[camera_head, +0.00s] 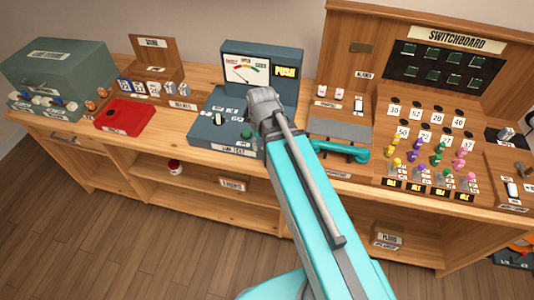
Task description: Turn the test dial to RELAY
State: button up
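A dark grey-blue test unit (205,132) stands on the wooden counter, with a label on its front edge that seems to read LINE TEST. A small dark knob (219,118) with pale marks around it sits at the left of its sloping panel and looks like the test dial. Its pointer direction and any RELAY mark are too small to read. A green button (246,134) is to the right of the knob. The grey end of my arm, with my gripper (262,99), is over the right part of the unit, right of the knob. The fingers cannot be made out.
A meter (246,70) and yellow PUSH sign (285,71) rise behind the panel. A red box (124,115) is left. A teal handset (340,150) and the switchboard (440,110) with several coloured plugs are right. Bare counter (172,122) lies between red box and unit.

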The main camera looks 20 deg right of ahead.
jog(key=shift+s+d+f+m+b, duration=0.2)
jog(key=shift+s+d+f, duration=0.1)
jog(key=shift+s, duration=0.3)
jog(key=shift+s+d+f+m+b, duration=0.15)
jog(key=shift+s+f+m, duration=0.1)
jog(key=shift+s, duration=0.35)
